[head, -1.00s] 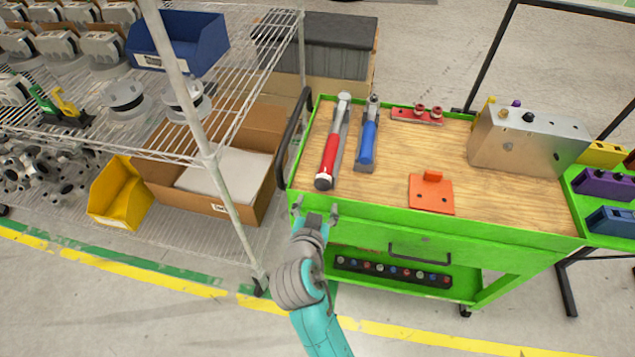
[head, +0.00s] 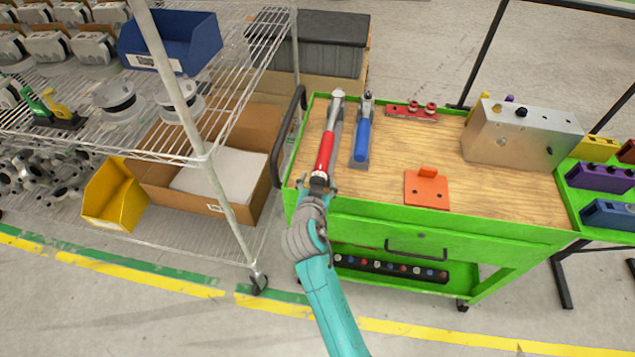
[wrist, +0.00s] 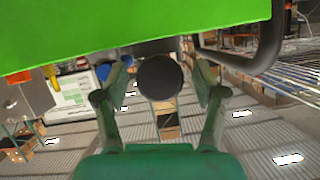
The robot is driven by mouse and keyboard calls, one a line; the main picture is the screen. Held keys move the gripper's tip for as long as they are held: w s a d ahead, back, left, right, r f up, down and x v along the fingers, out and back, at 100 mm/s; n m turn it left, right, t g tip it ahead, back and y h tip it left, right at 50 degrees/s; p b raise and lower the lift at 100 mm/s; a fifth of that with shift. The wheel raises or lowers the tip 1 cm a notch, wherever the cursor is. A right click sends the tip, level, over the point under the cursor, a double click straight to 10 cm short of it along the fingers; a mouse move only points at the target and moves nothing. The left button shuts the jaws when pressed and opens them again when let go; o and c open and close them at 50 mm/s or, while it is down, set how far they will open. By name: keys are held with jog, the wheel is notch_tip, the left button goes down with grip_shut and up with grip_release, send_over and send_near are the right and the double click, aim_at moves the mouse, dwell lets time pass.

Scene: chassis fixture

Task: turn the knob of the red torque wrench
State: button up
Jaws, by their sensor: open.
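The red torque wrench (head: 326,150) lies lengthwise on the left of the green cart's wooden top, its red handle toward the front edge. Its dark round knob (wrist: 160,78) shows end-on in the wrist view, between my two fingers with a gap on each side. My gripper (head: 318,187) is open at the cart's front edge, in line with the handle end. In the head view my gripper partly covers the knob. I cannot tell how far the fingertips reach along the knob.
A blue-handled tool (head: 362,140) lies close to the right of the wrench. An orange plate (head: 427,190) and a metal block (head: 490,140) stand farther right. The green cart rim (wrist: 130,35) fills the wrist view's top. A black cart handle (head: 288,135) and wire shelf stand left.

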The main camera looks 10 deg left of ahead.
jog(key=shift+c, duration=0.2)
jog(key=c, duration=1.1)
jog(key=n+h, duration=0.2)
jog(key=n, duration=0.1)
jog(key=shift+a, duration=0.1)
jog(key=shift+n+h, duration=1.3)
jog(key=shift+n, duration=0.6)
jog(key=o, duration=1.1)
